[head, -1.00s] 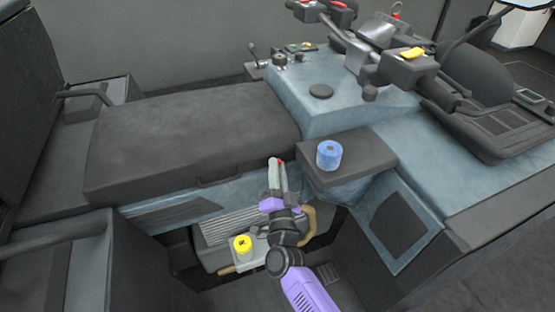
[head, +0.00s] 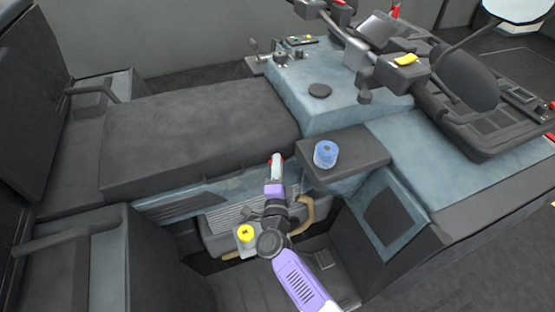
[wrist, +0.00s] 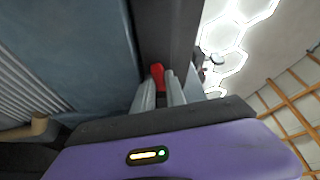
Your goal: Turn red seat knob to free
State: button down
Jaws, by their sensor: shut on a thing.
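The red seat knob (wrist: 158,76) shows in the wrist view between the tips of my gripper (wrist: 160,84), against the dark edge of the seat and the blue-grey side panel. My gripper is shut on it. In the head view, my gripper (head: 276,165) reaches up to the front edge of the dark seat (head: 200,130), and a small bit of red shows at its tips. The fingers hide most of the knob, and I cannot tell which setting it is at.
A blue roll (head: 326,154) stands on a dark shelf (head: 350,162) just right of my gripper. A yellow knob (head: 245,233) sits lower left, near a tan curved handle (head: 307,212). Handlebars with a yellow switch (head: 405,59) rise at upper right.

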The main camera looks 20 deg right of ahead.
jog(key=shift+a, duration=0.35)
jog(key=c, duration=1.4)
grip_release()
jog(key=shift+c, duration=0.2)
jog(key=shift+d, duration=0.15)
jog(key=shift+d, duration=0.1)
